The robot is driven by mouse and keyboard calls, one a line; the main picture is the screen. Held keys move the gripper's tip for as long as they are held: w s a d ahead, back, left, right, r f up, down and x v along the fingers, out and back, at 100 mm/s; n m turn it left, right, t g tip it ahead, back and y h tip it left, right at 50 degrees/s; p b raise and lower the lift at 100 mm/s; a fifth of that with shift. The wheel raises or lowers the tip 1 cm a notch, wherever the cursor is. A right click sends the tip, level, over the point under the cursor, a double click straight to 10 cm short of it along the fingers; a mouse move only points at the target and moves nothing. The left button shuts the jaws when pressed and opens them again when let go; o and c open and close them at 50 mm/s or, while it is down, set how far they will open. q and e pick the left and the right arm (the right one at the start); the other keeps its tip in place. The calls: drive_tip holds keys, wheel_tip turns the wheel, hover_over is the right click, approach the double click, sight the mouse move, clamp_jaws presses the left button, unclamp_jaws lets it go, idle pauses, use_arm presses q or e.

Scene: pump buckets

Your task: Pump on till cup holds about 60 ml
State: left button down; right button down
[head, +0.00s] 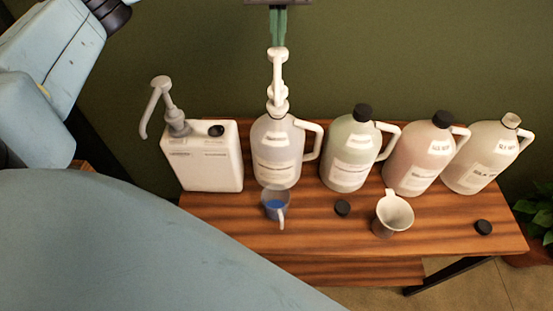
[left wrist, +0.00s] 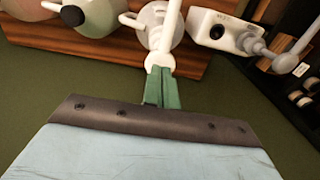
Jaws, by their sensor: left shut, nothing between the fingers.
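A clear jug with a white pump (head: 278,85) screwed on top stands upright on the wooden bench. The pump's tall head rises toward my left gripper (head: 278,40). That gripper's green fingers are shut and empty, with the tips at or just above the pump head; I cannot tell whether they touch. The left wrist view also shows the shut fingers (left wrist: 162,80) beside the white pump head (left wrist: 160,60). My right gripper is not in view.
A white canister (head: 205,160) with a grey pump stands at left. Several handled jugs stand to the right, including a greenish one (head: 350,150) and a pink one (head: 418,155).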

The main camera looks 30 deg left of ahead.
sight(278, 50)
use_arm(q)
drive_tip(key=shift+f+b, duration=0.4)
drive_tip(key=shift+f, duration=0.4)
drive_tip(key=shift+f+b, duration=0.6)
drive_tip(key=shift+f, duration=0.2)
drive_tip(key=shift+r+p, duration=1.4)
drive_tip(key=shift+r, duration=0.5)
wheel_tip(278, 50, up, 5)
drive_tip(key=p, duration=0.3)
drive_tip(key=shift+r+p, duration=0.1)
drive_tip(key=shift+p, duration=0.3)
